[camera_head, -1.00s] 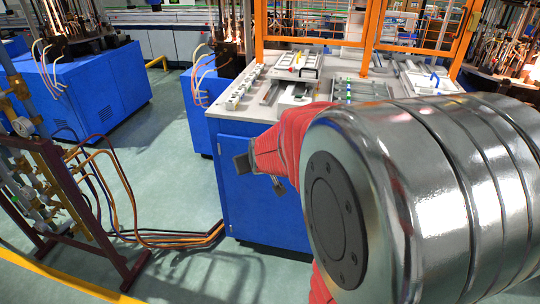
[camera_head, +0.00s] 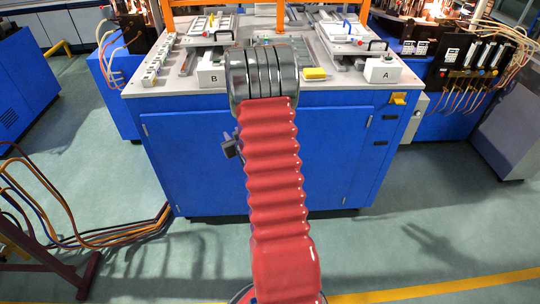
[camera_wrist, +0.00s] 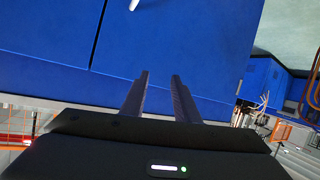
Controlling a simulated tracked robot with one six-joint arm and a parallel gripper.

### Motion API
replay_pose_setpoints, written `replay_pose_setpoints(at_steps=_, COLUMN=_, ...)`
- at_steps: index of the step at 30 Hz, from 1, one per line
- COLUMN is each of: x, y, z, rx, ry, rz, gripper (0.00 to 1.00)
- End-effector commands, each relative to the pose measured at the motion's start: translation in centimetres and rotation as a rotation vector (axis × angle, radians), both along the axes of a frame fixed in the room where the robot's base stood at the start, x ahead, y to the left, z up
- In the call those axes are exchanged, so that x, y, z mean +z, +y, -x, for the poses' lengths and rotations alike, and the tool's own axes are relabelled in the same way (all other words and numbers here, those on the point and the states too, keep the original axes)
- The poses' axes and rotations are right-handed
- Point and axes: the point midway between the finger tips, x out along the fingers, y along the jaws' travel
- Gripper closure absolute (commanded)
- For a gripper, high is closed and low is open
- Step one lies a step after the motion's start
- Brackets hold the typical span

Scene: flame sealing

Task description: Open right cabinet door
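The blue cabinet (camera_head: 190,150) stands straight ahead under a grey worktop. Its right door (camera_head: 335,150) looks closed in the head view. My red-sleeved arm covers the middle of the front, including the meeting of the doors. My gripper (camera_head: 232,146) shows only as a dark part left of the sleeve. In the wrist view my gripper (camera_wrist: 161,76) has its two fingers apart with nothing between them, before blue panels (camera_wrist: 185,40). A pale handle (camera_wrist: 134,4) is cut off at the top edge, beyond the fingertips and beside a panel seam. Which door it belongs to I cannot tell.
The worktop (camera_head: 150,86) carries boxes marked A (camera_head: 384,70) and B (camera_head: 212,75) and a yellow block (camera_head: 314,73). Hoses (camera_head: 90,238) lie on the floor at left. Another blue machine (camera_head: 462,95) stands at right. Floor in front right is clear.

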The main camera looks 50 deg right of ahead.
Motion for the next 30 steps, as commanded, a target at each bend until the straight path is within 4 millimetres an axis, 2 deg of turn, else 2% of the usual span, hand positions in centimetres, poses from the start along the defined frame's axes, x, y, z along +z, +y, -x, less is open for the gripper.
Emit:
replay_pose_setpoints(at_steps=1, x=-1.6, y=-1.0, z=0.6, rx=-0.010, ry=-0.012, rz=0.000, gripper=0.72)
replay_pose_setpoints(at_steps=6, x=-5.2, y=-3.6, z=2.5, rx=-0.034, ry=-0.074, rz=0.016, gripper=0.72)
replay_pose_setpoints(at_steps=15, x=-11.5, y=-7.0, z=7.2, rx=-0.082, ry=-0.191, rz=0.040, gripper=0.72)
replay_pose_setpoints(at_steps=24, x=-17.3, y=-8.2, z=13.3, rx=-0.141, ry=-0.316, rz=0.065, gripper=0.72)
replay_pose_setpoints(at_steps=30, x=-19.4, y=-8.1, z=16.1, rx=-0.169, ry=-0.374, rz=0.079, gripper=0.72)
